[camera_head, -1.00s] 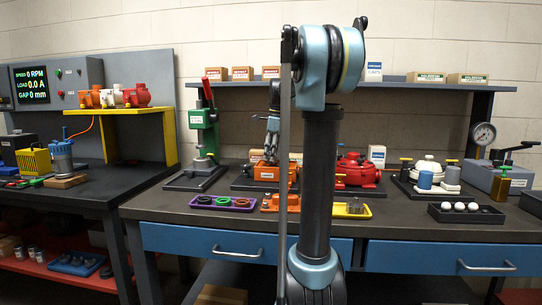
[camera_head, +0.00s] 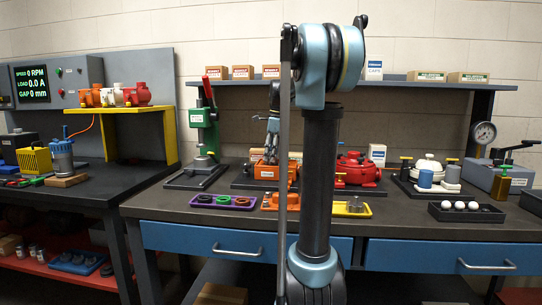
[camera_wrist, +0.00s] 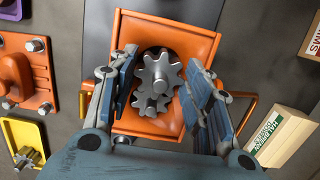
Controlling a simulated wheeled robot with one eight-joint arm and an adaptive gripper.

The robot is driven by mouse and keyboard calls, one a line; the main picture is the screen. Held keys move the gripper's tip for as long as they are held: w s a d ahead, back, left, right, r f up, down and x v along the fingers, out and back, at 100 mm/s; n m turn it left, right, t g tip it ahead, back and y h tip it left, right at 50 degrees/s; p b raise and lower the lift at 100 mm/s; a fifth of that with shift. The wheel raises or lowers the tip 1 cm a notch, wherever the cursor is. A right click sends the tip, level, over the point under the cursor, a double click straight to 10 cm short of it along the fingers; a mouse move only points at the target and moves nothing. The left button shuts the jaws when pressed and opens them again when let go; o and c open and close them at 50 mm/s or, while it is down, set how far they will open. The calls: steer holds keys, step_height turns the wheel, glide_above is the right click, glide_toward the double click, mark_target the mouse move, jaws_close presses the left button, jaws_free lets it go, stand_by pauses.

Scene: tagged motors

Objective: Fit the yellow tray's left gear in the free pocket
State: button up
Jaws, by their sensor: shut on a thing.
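The orange housing (camera_wrist: 200,27) lies below my wrist, its open recess facing the camera. Two grey toothed gears show there: an upper gear (camera_wrist: 160,68) between my fingers and a lower gear (camera_wrist: 150,106) close against it. My gripper (camera_wrist: 160,78) is shut on the upper gear, with a blue-grey finger on each side. I cannot tell how deep that gear sits. In the head view my gripper (camera_head: 270,146) is over the orange housing (camera_head: 290,178). The yellow tray (camera_head: 367,211) stands to its right at the front, with a gear (camera_head: 355,204) in it; the tray also shows in the wrist view (camera_wrist: 12,128).
A purple tray (camera_head: 196,203) with rings and an orange fixture (camera_head: 268,203) stand in front of the housing. A green press (camera_head: 205,125) is to the left and a red motor (camera_head: 358,170) to the right. A small labelled box (camera_wrist: 283,135) lies close by the housing.

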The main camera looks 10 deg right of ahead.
steer(key=shift+f, duration=0.6)
stand_by(3.1)
steer(key=shift+r, duration=0.2)
stand_by(0.4)
steer(key=o, duration=1.3)
steer(key=shift+r, duration=3)
steer(key=r, duration=0.4)
steer(key=d+r, duration=0.1)
steer(key=r, duration=0.6)
steer(key=shift+s+d+r, duration=0.15)
steer(key=shift+d+r, duration=0.2)
steer(key=shift+r, duration=0.05)
